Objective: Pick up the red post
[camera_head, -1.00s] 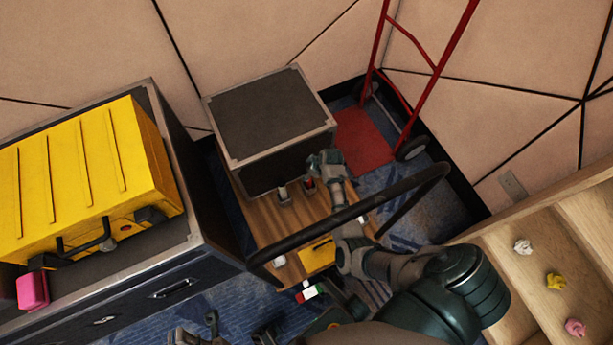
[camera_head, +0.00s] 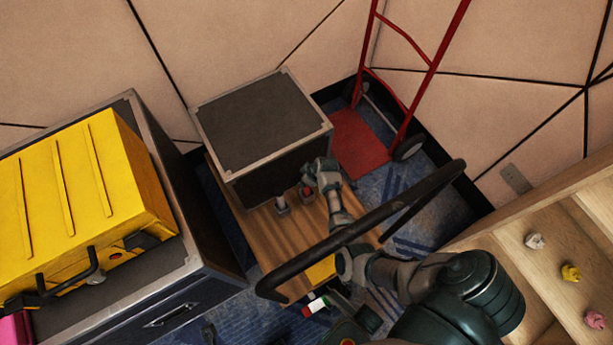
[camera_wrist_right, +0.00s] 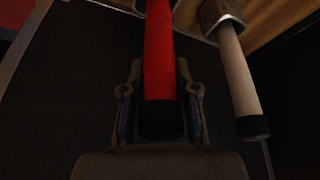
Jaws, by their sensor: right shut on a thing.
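The red post (camera_wrist_right: 159,50) has a black end and lies between the two fingers of my right gripper (camera_wrist_right: 159,75) in the right wrist view. The fingers are shut on it near the black end. In the head view, the red post (camera_head: 307,190) is a small red spot beside my right gripper (camera_head: 316,180), over the wooden cart top. The gripper and arm partly hide it, and its far end is cut off in the wrist view.
A pale post (camera_head: 281,203) stands in a holder close left of the red one. A black-topped case (camera_head: 262,118) sits right behind. The cart's dark handle (camera_head: 370,220) crosses in front, near my right arm. A yellow case (camera_head: 80,190) stands left and a red hand truck (camera_head: 405,100) behind.

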